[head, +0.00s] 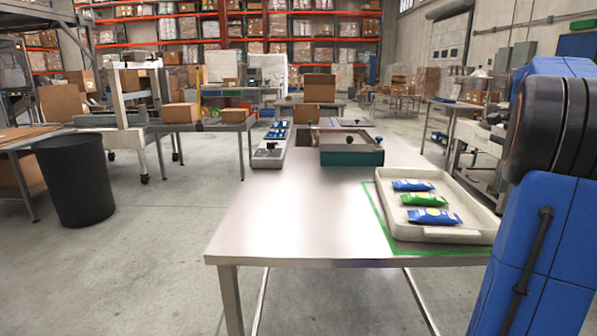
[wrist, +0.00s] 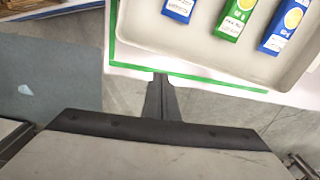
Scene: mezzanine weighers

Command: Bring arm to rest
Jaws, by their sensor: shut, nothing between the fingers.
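My gripper (wrist: 160,82) shows in the wrist view with its dark fingers together and nothing between them. Its tips are by the table edge, near the green tape outline, apart from the tray. It does not show in the head view, where part of my blue arm stands at the right edge. The white tray (head: 479,235) sits inside the green outline at the table's near right corner. It holds two blue packets (head: 413,185) (head: 434,217) and a green packet (head: 424,199). Parts of these packets also show at the top of the wrist view.
The steel table (head: 300,210) is bare at its near left and middle. A black bin (head: 75,180) stands on the floor at left. Another bench (head: 470,108) stands at right.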

